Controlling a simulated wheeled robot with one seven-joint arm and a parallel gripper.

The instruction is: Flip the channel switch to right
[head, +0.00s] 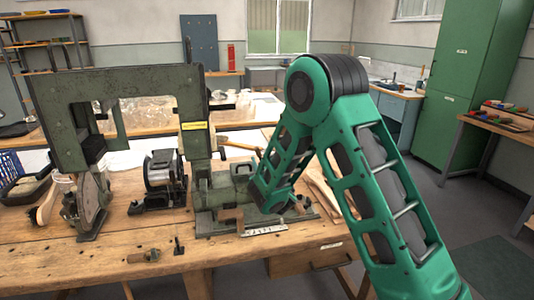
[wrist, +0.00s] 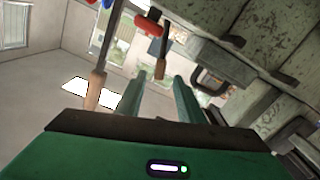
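The grey-green tufting machine (head: 125,82) stands on the wooden workbench in the head view. I cannot pick out the channel switch for certain. A small dark upright lever (head: 178,245) stands at the bench's front edge, beside a small brass-and-wood piece (head: 143,256). A pale numbered strip (head: 264,230) lies at the front of the machine's base. My gripper (wrist: 160,92) shows in the wrist view with its two green fingers apart and nothing between them. In the head view the gripper is not distinguishable past my green arm, which covers part of the machine's right side.
A wire spool (head: 163,172) stands on the bench left of the machine's base. A blue basket (head: 22,175) is at the far left. In the wrist view, a red-headed tool (wrist: 149,24) and a wooden-handled tool (wrist: 96,88) appear near the fingers.

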